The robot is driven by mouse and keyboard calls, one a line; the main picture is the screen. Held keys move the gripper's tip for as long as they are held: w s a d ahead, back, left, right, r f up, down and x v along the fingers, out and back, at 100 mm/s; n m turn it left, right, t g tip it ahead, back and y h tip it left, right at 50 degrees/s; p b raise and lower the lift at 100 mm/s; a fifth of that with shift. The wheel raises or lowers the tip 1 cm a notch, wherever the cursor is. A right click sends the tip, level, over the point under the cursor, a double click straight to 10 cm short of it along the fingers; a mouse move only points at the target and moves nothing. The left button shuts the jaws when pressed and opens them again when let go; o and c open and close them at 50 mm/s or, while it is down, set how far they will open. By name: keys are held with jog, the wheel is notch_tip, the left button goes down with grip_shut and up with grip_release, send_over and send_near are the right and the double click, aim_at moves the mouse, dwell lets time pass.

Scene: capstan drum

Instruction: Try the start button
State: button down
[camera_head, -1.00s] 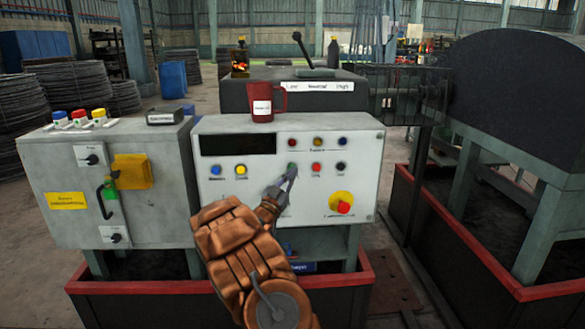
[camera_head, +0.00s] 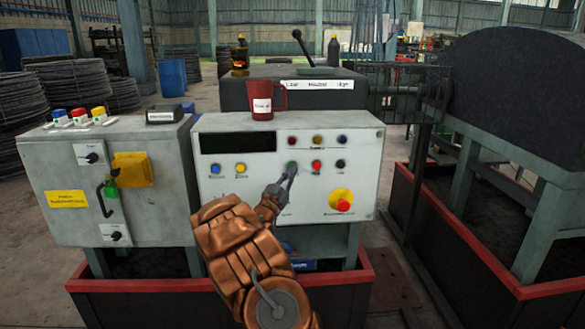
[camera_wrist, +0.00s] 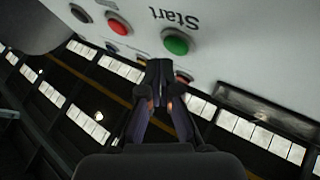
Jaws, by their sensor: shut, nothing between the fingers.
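The white control panel (camera_head: 225,205) stands in front of me. Its green button (camera_head: 292,167) is in the middle row; in the wrist view the green button (camera_wrist: 176,42) has the word "Start" printed beside it, upside down. My gripper (camera_head: 289,174) is shut and empty, its tips at the lower edge of the green button in the head view. In the wrist view my gripper (camera_wrist: 159,66) points at the panel just below and left of the button. I cannot tell whether the tips touch it.
A red button (camera_head: 316,167) and a black one (camera_head: 340,165) sit right of the green one. A red emergency knob (camera_head: 343,206) on yellow is below right. A red mug (camera_head: 263,101) stands on the panel's top. The dark display (camera_head: 238,143) is upper left.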

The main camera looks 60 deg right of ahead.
jog(key=shift+d, duration=0.15)
dwell(0.3)
jog(key=shift+w+d, duration=0.2)
jog(key=shift+w+d, duration=0.25)
jog(key=shift+d, duration=0.05)
dwell(0.9)
jog(key=shift+s+a, duration=0.1)
jog(key=shift+s+a+b, duration=0.4)
jog(key=shift+s+a, duration=0.05)
jog(key=shift+a, duration=0.05)
jog(key=shift+a, duration=0.15)
dwell(0.4)
jog(key=s+a+b, duration=0.2)
jog(key=s+a, duration=0.1)
jog(key=shift+a+b, duration=0.3)
jog(key=shift+a, duration=0.05)
